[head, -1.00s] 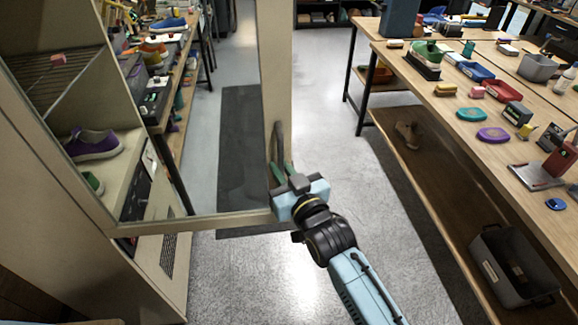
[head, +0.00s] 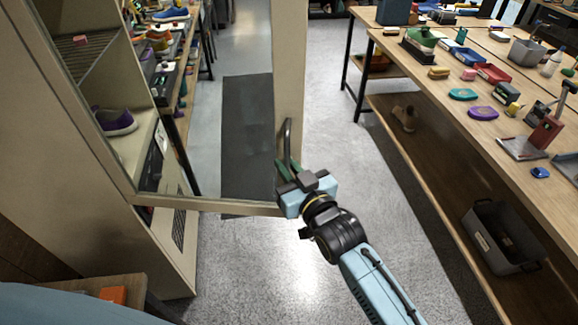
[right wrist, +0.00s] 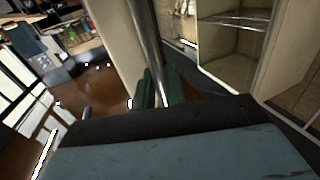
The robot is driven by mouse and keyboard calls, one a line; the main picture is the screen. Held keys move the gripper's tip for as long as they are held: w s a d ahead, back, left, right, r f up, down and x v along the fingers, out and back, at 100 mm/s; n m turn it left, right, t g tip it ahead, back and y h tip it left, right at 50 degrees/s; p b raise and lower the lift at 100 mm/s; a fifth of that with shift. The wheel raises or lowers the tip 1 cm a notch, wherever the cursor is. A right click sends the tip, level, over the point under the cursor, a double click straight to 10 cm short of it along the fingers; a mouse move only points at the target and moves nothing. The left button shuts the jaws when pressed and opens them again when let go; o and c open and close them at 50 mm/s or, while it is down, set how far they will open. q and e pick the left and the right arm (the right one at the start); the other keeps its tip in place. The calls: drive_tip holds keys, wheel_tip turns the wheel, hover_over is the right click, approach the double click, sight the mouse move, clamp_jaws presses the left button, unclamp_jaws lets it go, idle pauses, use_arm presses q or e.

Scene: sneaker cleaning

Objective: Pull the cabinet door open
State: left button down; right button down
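The cabinet door (head: 291,70) is a beige frame around a clear pane, standing swung out from the cabinet (head: 60,170). A vertical metal handle (head: 287,135) is on its free edge and also shows in the right wrist view (right wrist: 150,45). My right gripper (head: 287,172) is at the lower part of the handle. In the right wrist view its green fingers (right wrist: 160,90) lie close on both sides of the bar and appear shut on it. My left gripper is not in view.
A purple sneaker (head: 117,121) stands on a cabinet shelf. A long workbench (head: 440,90) with trays and tools runs along the right, a grey bin (head: 500,237) on its lower shelf. A wooden surface (head: 75,290) is at the bottom left. The floor between is clear.

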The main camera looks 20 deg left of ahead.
drive_tip(key=c, duration=1.5)
unclamp_jaws()
drive_tip(key=shift+s+a+r, duration=0.1)
drive_tip(key=shift+a, duration=0.1)
drive_tip(key=shift+c, duration=0.2)
drive_tip(key=shift+d, duration=0.1)
drive_tip(key=v, duration=1.3)
drive_tip(key=shift+s+b, duration=0.15)
drive_tip(key=shift+b, duration=0.3)
